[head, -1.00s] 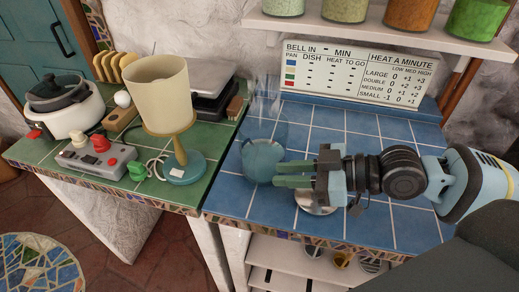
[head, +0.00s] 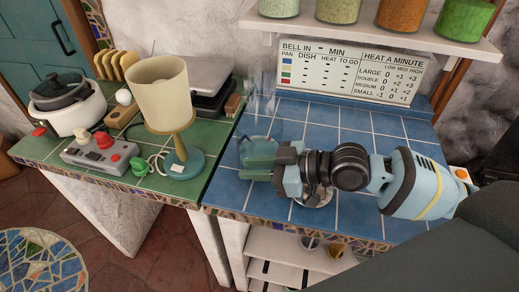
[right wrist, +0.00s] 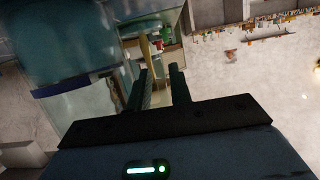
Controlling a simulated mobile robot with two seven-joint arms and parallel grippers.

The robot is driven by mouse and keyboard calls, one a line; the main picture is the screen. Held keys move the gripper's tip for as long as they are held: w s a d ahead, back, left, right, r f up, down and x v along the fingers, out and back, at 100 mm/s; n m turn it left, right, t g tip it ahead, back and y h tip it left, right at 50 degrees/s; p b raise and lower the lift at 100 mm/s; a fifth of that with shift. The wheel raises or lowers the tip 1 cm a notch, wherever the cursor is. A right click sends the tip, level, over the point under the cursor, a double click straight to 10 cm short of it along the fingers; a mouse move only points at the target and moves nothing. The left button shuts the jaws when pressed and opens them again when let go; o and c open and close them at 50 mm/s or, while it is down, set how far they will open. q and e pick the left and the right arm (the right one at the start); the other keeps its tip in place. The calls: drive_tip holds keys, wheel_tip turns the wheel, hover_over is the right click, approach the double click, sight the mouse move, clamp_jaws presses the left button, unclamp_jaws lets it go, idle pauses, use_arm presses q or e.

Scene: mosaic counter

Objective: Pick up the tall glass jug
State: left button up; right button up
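The tall glass jug (head: 258,128) stands upright on the blue tiled counter, near its left edge. It is clear, with a bluish lower part, and its upper outline is faint. My right gripper (head: 258,165) comes in from the right, low on the jug, with its greenish fingers overlapping the jug's lower body. In the right wrist view, its two fingers (right wrist: 162,88) are apart, so it is open. I cannot tell whether the glass lies between the fingers or touches them. My left gripper is not in view.
A lamp (head: 160,95) with a teal base stands left of the jug on the green counter (head: 190,193). A sign board (head: 345,72) stands behind the blue counter (head: 385,125). A round metal piece (head: 314,196) lies under my right wrist. Jars stand on the shelf (head: 370,35) above.

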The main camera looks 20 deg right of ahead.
drive_tip(key=shift+w+a+f, duration=0.2)
drive_tip(key=shift+w+a, duration=0.1)
drive_tip(key=shift+a, duration=0.2)
clamp_jaws()
idle(1.1)
drive_tip(key=shift+r, duration=0.15)
